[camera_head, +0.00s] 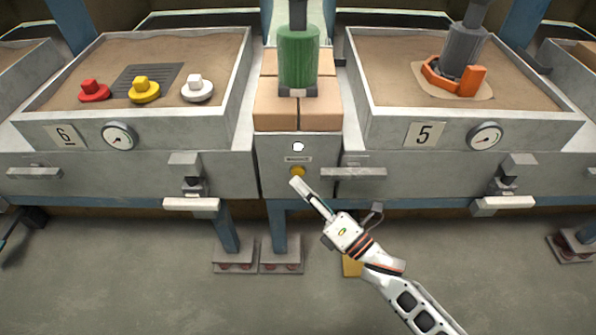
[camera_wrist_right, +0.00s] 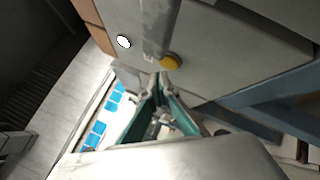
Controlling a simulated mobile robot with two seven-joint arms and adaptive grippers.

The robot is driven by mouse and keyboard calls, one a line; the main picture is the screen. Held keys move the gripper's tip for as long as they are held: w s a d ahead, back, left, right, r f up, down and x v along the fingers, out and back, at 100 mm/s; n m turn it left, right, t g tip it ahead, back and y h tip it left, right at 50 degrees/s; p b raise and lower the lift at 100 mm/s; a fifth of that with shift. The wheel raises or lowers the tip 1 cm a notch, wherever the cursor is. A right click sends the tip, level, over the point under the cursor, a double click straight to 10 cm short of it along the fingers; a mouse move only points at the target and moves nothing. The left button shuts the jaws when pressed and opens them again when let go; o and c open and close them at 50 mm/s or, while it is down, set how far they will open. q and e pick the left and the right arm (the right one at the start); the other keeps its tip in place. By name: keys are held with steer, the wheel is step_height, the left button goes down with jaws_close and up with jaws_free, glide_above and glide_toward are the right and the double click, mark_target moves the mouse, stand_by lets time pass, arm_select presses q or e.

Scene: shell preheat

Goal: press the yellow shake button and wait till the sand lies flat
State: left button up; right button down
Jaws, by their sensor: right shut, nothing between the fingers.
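The yellow button (camera_head: 298,171) sits low on the grey front panel between the two sand boxes, below a small label and a white round lamp (camera_head: 298,147). My right gripper (camera_head: 298,184) is shut and empty, its tip just below the button in the head view. In the right wrist view the button (camera_wrist_right: 171,62) lies just beyond the fingertips (camera_wrist_right: 158,83); I cannot tell whether they touch it. The sand in box 6 (camera_head: 215,60) looks mostly level. The sand in box 5 (camera_head: 385,55) surrounds an orange shell (camera_head: 472,80).
A grey bar handle (camera_head: 353,173) juts out right of the button. A green cylinder (camera_head: 298,60) stands above brown blocks (camera_head: 283,108). Red, yellow and white pieces (camera_head: 197,92) rest in box 6. The floor in front is largely clear.

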arm_select(q)
steer(key=shift+w+d+r+t+p, duration=0.1)
steer(key=shift+w+r+t+p, duration=0.15)
steer(key=shift+r, duration=0.3)
steer(key=shift+w+r+t+p, duration=0.15)
steer(key=shift+w+r+p, duration=0.1)
steer(key=shift+r, duration=0.3)
arm_select(e)
steer(key=s, duration=0.5)
arm_select(q)
steer(key=shift+f, duration=0.1)
